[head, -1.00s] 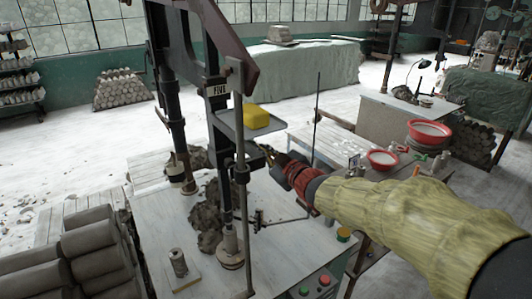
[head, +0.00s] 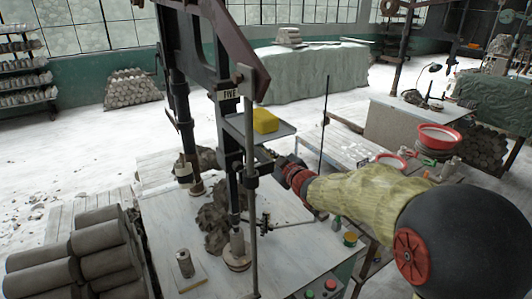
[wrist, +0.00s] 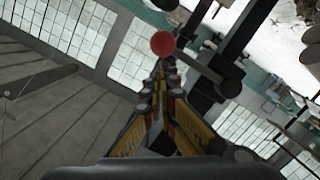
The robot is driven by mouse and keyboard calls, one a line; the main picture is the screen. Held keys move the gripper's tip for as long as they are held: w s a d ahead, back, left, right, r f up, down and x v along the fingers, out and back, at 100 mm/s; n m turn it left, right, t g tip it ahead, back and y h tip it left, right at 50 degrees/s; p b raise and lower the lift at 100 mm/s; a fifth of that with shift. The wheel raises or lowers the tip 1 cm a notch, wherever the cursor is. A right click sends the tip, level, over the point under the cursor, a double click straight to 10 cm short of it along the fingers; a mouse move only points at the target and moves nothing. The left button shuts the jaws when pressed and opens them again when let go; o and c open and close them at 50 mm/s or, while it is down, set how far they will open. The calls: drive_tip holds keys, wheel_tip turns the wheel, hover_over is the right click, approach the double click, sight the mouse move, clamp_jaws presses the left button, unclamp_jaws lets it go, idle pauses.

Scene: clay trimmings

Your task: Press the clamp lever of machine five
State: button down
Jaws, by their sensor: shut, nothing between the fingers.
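Machine five (head: 250,172) is a dark press with a "FIVE" label (head: 229,94) on its column. My gripper (head: 270,158) is just right of the machine's upright rod, below the small shelf, partly hidden in the head view. In the wrist view my gripper (wrist: 160,68) has its fingers together and empty. A red ball knob (wrist: 163,43) shows just beyond the fingertips, on or beside a dark bar; I cannot tell whether they touch. I cannot tell for sure that this knob belongs to the clamp lever. It is not visible in the head view.
A yellow block (head: 265,121) sits on the machine's shelf (head: 283,131) above my gripper. A thin jointed rod (head: 290,222) stands low by the column. Green and red buttons (head: 320,287) are at the table's front. Grey clay rolls (head: 95,245) are stacked at left. Red bowls (head: 437,137) stand at right.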

drive_tip(key=shift+d+f+m+p, duration=0.15)
drive_tip(key=shift+f+m+p, duration=0.15)
drive_tip(key=shift+f+m, duration=0.2)
idle(0.3)
drive_tip(key=s+a+f+m+y+p, duration=0.1)
drive_tip(key=a+f+m, duration=0.1)
drive_tip(key=f+m, duration=0.4)
drive_tip(key=s+a+f+m+g+y+p, duration=0.1)
drive_tip(key=s+a+f+m, duration=0.1)
drive_tip(key=f+m, duration=0.4)
drive_tip(key=shift+a+f+m+y, duration=0.15)
drive_tip(key=shift+a+m+y, duration=0.25)
drive_tip(key=shift+m, duration=0.6)
idle(0.5)
